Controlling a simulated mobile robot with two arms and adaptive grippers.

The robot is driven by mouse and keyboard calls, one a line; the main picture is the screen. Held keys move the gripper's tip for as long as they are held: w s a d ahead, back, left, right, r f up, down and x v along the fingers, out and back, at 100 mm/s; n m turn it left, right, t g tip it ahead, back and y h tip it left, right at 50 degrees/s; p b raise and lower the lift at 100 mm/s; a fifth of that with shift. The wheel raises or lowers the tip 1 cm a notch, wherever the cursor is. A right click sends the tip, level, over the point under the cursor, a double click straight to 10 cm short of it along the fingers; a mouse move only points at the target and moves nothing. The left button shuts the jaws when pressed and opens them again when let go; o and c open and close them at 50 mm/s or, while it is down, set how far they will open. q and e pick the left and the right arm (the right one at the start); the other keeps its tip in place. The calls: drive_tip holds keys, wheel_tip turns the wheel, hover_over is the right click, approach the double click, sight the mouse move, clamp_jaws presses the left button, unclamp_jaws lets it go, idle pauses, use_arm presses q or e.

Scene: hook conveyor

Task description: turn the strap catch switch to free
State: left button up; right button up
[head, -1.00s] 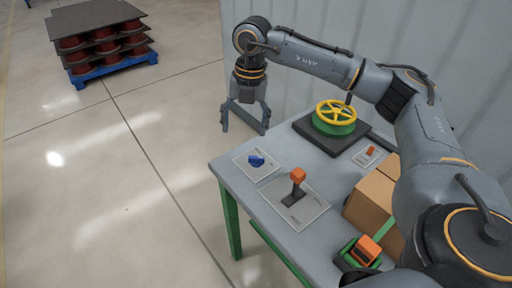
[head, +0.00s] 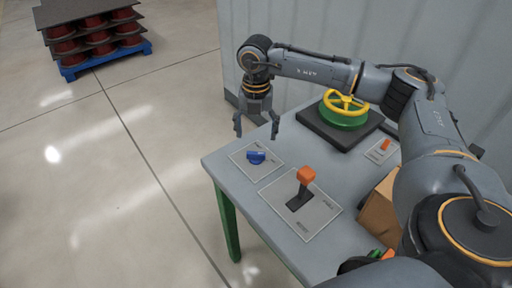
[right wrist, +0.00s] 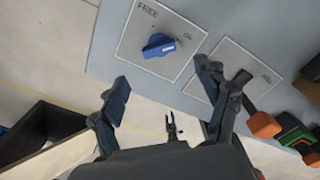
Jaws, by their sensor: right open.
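The strap catch switch is a blue knob (head: 256,157) on a pale square plate (head: 243,166) at the table's near-left corner. In the right wrist view the blue knob (right wrist: 158,46) sits on a plate marked FREE at the upper left and ON at the right. A pale mark on the knob's right end appears to face the ON side. My right gripper (head: 256,132) is open and empty, pointing down above and just behind the knob, apart from it. Its spread fingers (right wrist: 163,78) show below the knob in the right wrist view. My left gripper is not in view.
An orange-topped lever (head: 306,175) stands on a plate right of the knob. Behind are a yellow handwheel (head: 345,103) and a small orange switch (head: 385,145). A cardboard box (head: 381,212) stands at the right.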

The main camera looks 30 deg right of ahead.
sight(256, 153)
wheel_tip(256, 153, down, 8)
drive_tip(key=shift+r+p, duration=0.2)
drive_tip(key=shift+p, duration=0.3)
drive_tip(key=shift+w, duration=0.1)
drive_tip(key=c, duration=1.2)
